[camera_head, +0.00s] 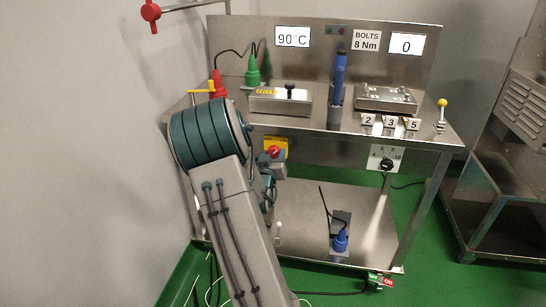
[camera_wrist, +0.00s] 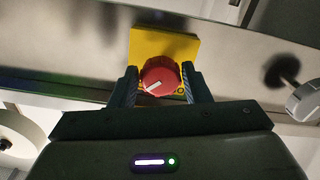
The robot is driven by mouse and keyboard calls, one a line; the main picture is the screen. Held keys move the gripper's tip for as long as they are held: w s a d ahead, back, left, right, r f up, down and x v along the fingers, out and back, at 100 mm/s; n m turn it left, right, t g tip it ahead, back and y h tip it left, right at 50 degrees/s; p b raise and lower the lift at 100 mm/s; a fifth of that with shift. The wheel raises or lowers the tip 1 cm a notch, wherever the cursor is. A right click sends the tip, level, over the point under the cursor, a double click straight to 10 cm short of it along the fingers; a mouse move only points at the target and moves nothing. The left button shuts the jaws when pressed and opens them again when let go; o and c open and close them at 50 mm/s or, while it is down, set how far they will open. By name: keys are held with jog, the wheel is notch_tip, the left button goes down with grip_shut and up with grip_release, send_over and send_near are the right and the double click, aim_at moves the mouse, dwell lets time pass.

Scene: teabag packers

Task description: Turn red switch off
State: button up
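The red switch (camera_wrist: 161,76) is a round ribbed knob with a white pointer line, mounted on a yellow plate (camera_wrist: 150,47). In the wrist view the pointer line slants toward the lower left. My gripper (camera_wrist: 160,88) is in front of the knob with one finger on each side of it. The fingers are spread; whether they touch the knob I cannot tell. In the head view the red switch (camera_head: 273,152) and its yellow plate (camera_head: 282,142) sit under the front edge of the table, partly hidden by my gripper (camera_head: 270,160).
The steel table (camera_head: 330,145) carries displays, a metal box (camera_head: 280,102), a blue tool (camera_head: 338,85) and a numbered unit (camera_head: 386,99). A black knob (camera_head: 386,164) sits to the right on the front. The lower shelf holds a blue plug (camera_head: 340,240).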

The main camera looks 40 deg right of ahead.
jog(key=c, duration=0.5)
jog(key=shift+n, duration=0.4)
jog(key=n, duration=0.2)
jog(key=shift+n, duration=0.4)
jog(key=n+p, duration=0.1)
jog(key=n, duration=0.3)
jog(key=shift+r+n+p, duration=0.1)
jog(key=shift+n+p, duration=0.2)
jog(key=shift+p, duration=0.05)
jog(key=n+p, duration=0.2)
jog(key=n, duration=0.3)
jog(key=shift+s+n+p, duration=0.1)
jog(key=shift+n+p, duration=0.55)
jog(key=shift+n, duration=1.75)
